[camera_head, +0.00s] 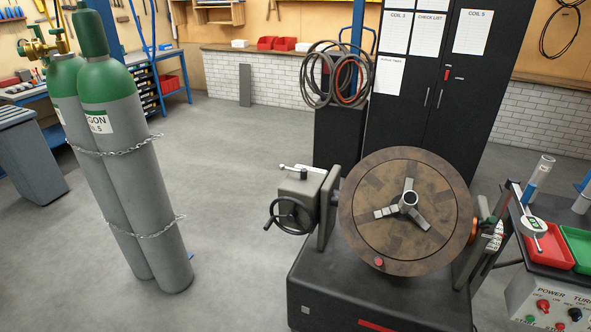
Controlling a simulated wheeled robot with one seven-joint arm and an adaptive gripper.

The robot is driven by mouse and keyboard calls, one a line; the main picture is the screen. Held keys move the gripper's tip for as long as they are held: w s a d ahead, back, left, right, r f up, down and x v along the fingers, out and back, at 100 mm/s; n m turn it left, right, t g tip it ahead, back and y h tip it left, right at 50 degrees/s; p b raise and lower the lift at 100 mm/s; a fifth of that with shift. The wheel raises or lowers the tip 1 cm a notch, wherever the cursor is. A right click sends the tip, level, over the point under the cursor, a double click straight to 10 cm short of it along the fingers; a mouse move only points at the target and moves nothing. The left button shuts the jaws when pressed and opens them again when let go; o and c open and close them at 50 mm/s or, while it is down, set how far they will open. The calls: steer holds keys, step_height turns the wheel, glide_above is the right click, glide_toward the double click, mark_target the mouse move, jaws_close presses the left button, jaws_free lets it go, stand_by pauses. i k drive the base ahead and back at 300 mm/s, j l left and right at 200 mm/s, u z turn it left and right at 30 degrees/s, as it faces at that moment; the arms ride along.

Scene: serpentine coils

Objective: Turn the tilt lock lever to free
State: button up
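A welding positioner stands at the lower right of centre, with a round brown table (365,222) tilted toward me on a dark base (330,290). A grey gearbox (312,183) sits at the left of the table. A small silver lever (298,169) lies roughly level on top of the gearbox and looks like the tilt lock lever. Its markings are too small to read, so I cannot tell its lock state. A black handwheel (290,216) is on the gearbox's front left. My gripper is not in view.
Two chained green-topped gas cylinders (140,185) stand at the left. A dark cabinet (468,70) and a stand with coiled cables (335,78) are behind the positioner. A cart with a power box (548,300) and trays stands at the right. Grey floor (235,200) is clear between cylinders and positioner.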

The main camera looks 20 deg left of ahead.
mark_target(303, 172)
steer(key=i+j+u, duration=0.35)
steer(key=i+j, duration=1.35)
